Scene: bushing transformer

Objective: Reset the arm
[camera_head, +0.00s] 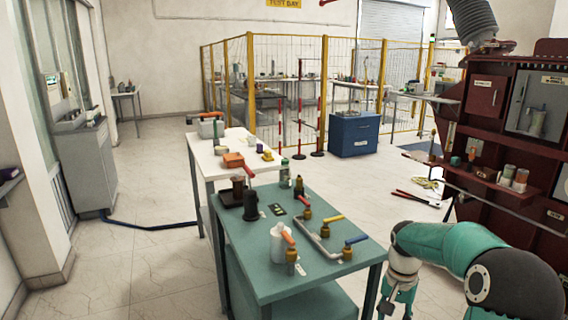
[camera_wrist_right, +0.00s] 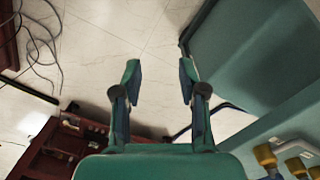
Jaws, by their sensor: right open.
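My right arm comes in from the right of the head view, teal with dark joints, bent downward. My right gripper (camera_head: 395,303) hangs at the bottom edge of that view, just right of the green table (camera_head: 262,284), and is partly cut off. In the right wrist view my right gripper (camera_wrist_right: 160,80) has its two fingers spread apart with nothing between them, only floor behind. The green table (camera_wrist_right: 262,50) also shows at the upper right there. My left gripper is not in view.
Brass-ended valves with colored handles (camera_head: 347,253), a white bottle (camera_head: 281,244) and a black part (camera_head: 251,206) stand on the green table. A dark red cabinet (camera_head: 480,183) stands at right. A blue cabinet (camera_head: 354,135) and yellow-posted fence stand behind. Cables lie on the floor.

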